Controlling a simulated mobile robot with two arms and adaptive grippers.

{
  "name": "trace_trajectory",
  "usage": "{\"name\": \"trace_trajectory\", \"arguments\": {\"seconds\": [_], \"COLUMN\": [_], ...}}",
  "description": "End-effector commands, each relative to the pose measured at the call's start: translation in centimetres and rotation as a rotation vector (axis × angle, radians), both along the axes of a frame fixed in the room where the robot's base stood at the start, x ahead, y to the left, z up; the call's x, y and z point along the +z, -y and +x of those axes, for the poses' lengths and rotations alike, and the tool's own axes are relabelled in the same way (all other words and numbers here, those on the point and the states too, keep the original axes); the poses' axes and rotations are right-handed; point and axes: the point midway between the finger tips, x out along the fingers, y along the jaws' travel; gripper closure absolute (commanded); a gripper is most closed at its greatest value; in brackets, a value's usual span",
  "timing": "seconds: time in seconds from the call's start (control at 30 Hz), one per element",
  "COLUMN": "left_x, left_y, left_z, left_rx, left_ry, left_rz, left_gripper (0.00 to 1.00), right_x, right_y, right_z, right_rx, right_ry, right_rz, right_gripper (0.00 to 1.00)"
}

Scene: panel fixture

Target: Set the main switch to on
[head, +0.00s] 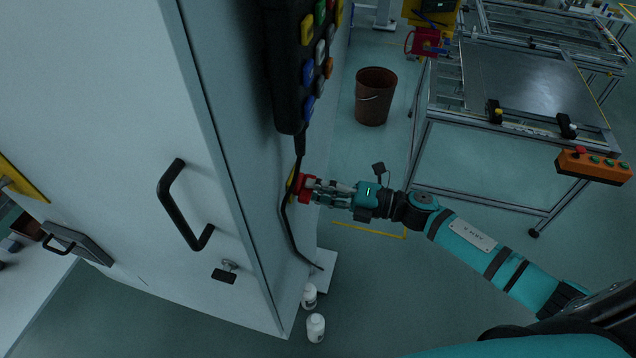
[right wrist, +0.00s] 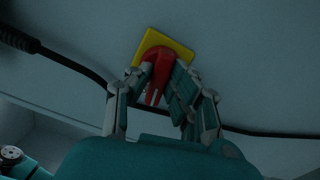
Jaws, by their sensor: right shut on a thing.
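The main switch is a red handle (right wrist: 158,69) on a yellow plate (right wrist: 169,43), fixed to the side wall of the white cabinet (head: 245,110). In the head view the red handle (head: 304,188) shows at the wall with a bit of yellow behind it. My right gripper (head: 311,190) reaches it from the right; in the right wrist view its fingers (right wrist: 160,85) lie on both sides of the handle and are shut on it. The fingers partly hide the handle, and I cannot read any marks on the plate. My left gripper is not in view.
A black pendant (head: 289,75) with coloured buttons hangs above the switch, and its black cable (head: 286,222) runs down close beside it. Two white bottles (head: 316,328) stand on the floor below. A brown bucket (head: 374,97) and a metal-framed table (head: 520,85) stand behind. A black door handle (head: 175,205) juts from the cabinet front.

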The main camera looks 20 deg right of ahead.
Motion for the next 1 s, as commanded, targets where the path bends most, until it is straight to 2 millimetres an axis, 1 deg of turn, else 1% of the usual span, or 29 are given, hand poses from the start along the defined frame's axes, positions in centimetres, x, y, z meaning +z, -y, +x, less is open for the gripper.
{"name": "trace_trajectory", "arguments": {"seconds": [0.1, 0.4, 0.97, 1.0], "left_x": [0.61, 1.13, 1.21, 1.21], "left_y": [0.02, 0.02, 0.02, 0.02], "left_z": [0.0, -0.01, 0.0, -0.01], "left_rx": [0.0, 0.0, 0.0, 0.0], "left_ry": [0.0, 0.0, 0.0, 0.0], "left_rz": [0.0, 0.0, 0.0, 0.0], "left_gripper": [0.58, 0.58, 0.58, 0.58], "right_x": [0.19, 0.13, 0.05, 0.05], "right_y": [0.11, 0.11, 0.1, 0.1], "right_z": [0.09, 0.11, 0.1, 0.1], "right_rx": [-0.002, -0.003, -0.003, -0.003], "right_ry": [-0.062, -0.161, -0.187, -0.187], "right_rz": [0.041, 0.11, 0.127, 0.127], "right_gripper": [1.0, 1.0, 1.0, 0.79]}}
